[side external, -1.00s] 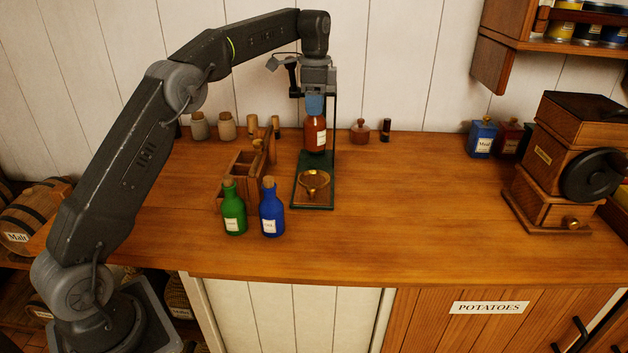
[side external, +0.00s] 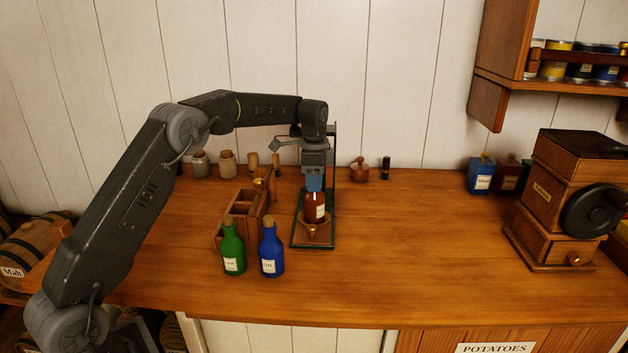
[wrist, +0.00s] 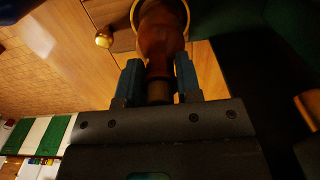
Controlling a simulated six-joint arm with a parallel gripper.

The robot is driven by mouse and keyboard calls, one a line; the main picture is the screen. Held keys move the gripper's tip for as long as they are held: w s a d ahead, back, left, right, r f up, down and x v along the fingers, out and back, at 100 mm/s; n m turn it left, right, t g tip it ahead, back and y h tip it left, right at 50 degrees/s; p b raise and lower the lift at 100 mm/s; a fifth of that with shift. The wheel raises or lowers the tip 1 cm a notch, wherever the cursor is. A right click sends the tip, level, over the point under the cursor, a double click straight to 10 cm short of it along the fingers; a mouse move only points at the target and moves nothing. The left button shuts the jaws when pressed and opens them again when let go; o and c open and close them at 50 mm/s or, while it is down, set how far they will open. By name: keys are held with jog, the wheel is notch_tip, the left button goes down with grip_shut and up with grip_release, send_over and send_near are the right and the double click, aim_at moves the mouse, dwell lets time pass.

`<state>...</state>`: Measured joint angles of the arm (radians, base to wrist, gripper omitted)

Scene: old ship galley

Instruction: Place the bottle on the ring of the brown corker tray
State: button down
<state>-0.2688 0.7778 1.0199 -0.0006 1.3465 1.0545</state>
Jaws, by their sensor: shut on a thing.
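The brown-red bottle (side external: 313,213) with a pale label is upright. My gripper (side external: 314,184) is shut on its neck from above; the blue fingers also flank the neck of the bottle (wrist: 160,45) in the wrist view. In the wrist view, the ring (wrist: 187,12) curves around the far end of the bottle. I cannot tell whether the base touches the tray.
A green bottle (side external: 232,252) and a blue bottle (side external: 271,252) stand at the front left of the tray. A wooden rack (side external: 236,222) is left of it. The corker's dark upright (side external: 333,160) rises behind. The counter is clear to the right, up to the grinder (side external: 565,190).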

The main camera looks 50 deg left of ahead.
jog(key=c, duration=0.8)
grip_release()
jog(key=shift+f, duration=0.15)
